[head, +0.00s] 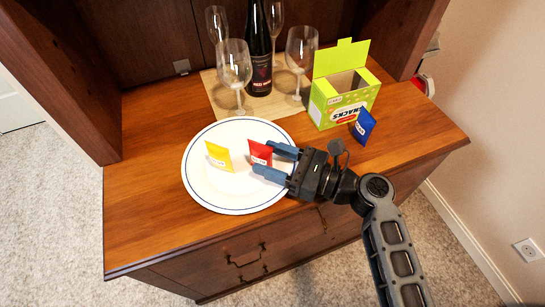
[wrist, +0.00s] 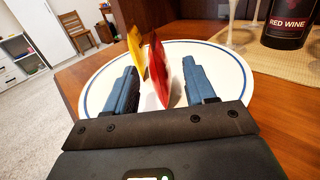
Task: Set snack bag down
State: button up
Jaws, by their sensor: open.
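A red snack bag (head: 260,153) stands on the white plate (head: 212,192), right of the plate's middle. A yellow snack bag (head: 219,156) stands on the plate to its left. A blue snack bag (head: 363,126) stands on the wooden top, in front of the green snack box (head: 343,100). My gripper (head: 277,163) is over the plate's right part, its blue fingers apart at the red bag. In the wrist view the red bag (wrist: 158,72) rises between the open fingers (wrist: 163,88), with gaps on both sides. The yellow bag (wrist: 135,45) is beyond the left finger.
Wine glasses (head: 235,68) and a dark wine bottle (head: 260,60) stand on a woven mat (head: 222,98) behind the plate. The hutch's side walls bound the back. The wooden top is clear left of the plate (head: 145,190).

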jog(key=shift+r, duration=0.2)
jog(key=v, duration=1.2)
dwell(1.0)
